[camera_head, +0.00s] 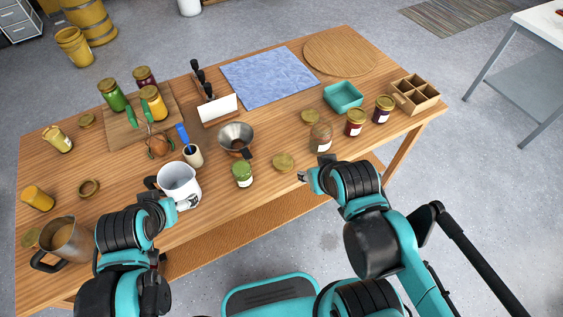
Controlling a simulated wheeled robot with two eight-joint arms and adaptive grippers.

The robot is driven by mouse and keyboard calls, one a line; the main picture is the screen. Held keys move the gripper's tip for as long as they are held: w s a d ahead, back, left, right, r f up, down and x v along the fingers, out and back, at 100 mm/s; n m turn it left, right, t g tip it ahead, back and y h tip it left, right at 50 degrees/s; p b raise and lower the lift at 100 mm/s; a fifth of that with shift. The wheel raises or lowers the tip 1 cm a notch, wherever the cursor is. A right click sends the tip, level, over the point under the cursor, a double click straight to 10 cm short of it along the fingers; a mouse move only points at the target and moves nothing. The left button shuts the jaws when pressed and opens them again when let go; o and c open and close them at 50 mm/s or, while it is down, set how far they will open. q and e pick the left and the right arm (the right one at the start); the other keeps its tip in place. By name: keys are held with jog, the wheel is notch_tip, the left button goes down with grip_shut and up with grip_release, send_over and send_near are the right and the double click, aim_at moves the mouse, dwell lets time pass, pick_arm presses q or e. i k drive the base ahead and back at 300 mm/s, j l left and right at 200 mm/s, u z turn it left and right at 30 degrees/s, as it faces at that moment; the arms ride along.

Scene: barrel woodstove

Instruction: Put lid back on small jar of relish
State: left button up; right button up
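A small green jar (242,174), which looks like the relish, stands upright near the table's front edge, right of the white pitcher. I cannot tell clearly whether its top is open. A loose gold lid (283,161) lies flat on the table to its right. My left gripper (190,202) is at the table's front edge, just in front of the white pitcher and left of the green jar. My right gripper (303,177) is near the front edge, right of and in front of the gold lid, apart from it. The fingers of both are too small to read.
Other jars (355,122) stand to the right. Another lid (311,117) lies behind. A metal jug (66,240) is at the left. Bare table lies between jar and gold lid.

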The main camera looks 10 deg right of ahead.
aim_at(241, 168)
jog(key=i+l+u, duration=0.15)
jog(key=l+u, duration=0.2)
jog(key=l, duration=0.3)
jog(key=i+l+u, duration=0.1)
jog(key=l+u, duration=0.3)
jog(key=l, duration=0.25)
jog(key=l+u, duration=0.35)
jog(key=l, duration=0.35)
